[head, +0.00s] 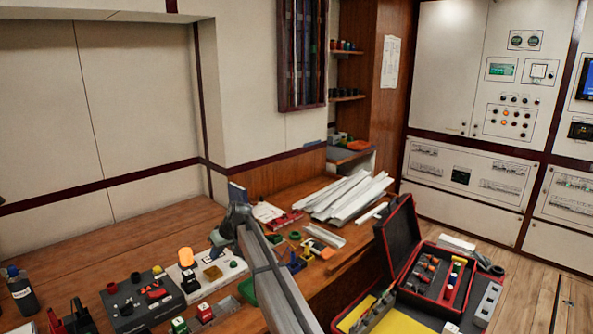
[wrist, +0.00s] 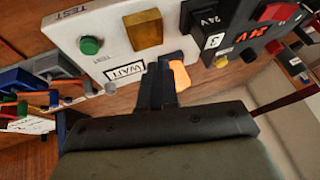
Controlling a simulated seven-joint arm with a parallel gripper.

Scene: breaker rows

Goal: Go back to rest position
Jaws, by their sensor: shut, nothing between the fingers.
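My gripper (wrist: 158,75) is shut and empty in the wrist view, its dark fingers pointing at a white test box (wrist: 115,42). Whether the fingertips touch the box cannot be told. An orange lamp (wrist: 180,75) shows right beside the fingers. In the head view the white box (head: 222,275) stands on the wooden bench with the orange lamp (head: 186,257) upright at its left. My grey arm crosses the bench there; I cannot make out the fingers in that view.
A dark switch box (head: 143,312) with a red switch stands left of the white box. An open red-edged toolbox (head: 397,244) is at the right. White strips (head: 345,195) and small parts lie at the back of the bench. The bench's left rear (head: 110,240) is clear.

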